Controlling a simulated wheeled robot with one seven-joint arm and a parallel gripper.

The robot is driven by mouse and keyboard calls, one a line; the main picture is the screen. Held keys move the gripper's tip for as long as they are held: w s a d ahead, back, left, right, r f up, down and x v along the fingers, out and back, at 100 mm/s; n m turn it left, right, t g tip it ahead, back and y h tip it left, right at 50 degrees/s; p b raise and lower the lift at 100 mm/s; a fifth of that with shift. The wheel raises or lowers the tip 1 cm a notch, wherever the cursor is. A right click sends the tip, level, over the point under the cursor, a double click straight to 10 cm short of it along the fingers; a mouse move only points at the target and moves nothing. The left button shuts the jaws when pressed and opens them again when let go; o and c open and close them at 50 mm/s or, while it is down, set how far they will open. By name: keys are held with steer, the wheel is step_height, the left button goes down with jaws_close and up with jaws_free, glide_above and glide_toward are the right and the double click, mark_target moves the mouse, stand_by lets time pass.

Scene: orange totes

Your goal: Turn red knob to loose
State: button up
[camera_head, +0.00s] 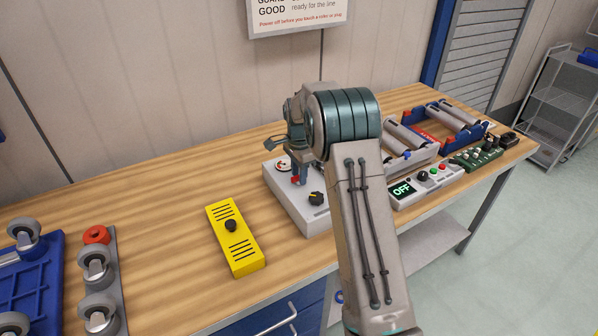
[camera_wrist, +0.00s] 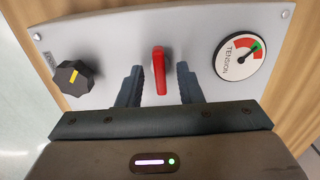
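The red knob (camera_wrist: 159,71) is a narrow upright lever on a light grey panel (camera_wrist: 115,35) in the wrist view. It lies between the two dark fingers of my gripper (camera_wrist: 160,68), with a gap on each side. The gripper is open and holds nothing. A round TENSION dial (camera_wrist: 240,56) with red and green zones is to the right of the knob. In the head view, a little of the red knob (camera_head: 295,180) shows on the grey box (camera_head: 312,219), beside my gripper. My arm hides part of that box.
A black knob with a yellow mark (camera_wrist: 74,77) is on the panel's left. A yellow box (camera_head: 235,236) lies left of the grey box on the wooden bench, with bare wood between. A controller reading OFF (camera_head: 403,189) and a blue roller frame (camera_head: 467,137) stand to the right.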

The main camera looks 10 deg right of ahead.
jaws_close()
steer(key=shift+n, duration=0.3)
steer(key=n+b, duration=0.1)
steer(key=n, duration=0.2)
steer(key=shift+n, duration=0.3)
steer(key=n+b, duration=0.1)
steer(key=n, duration=0.3)
steer(key=shift+n, duration=0.3)
steer(key=n, duration=0.4)
steer(key=shift+b, duration=0.35)
steer(key=n, duration=0.5)
steer(key=shift+r, duration=0.1)
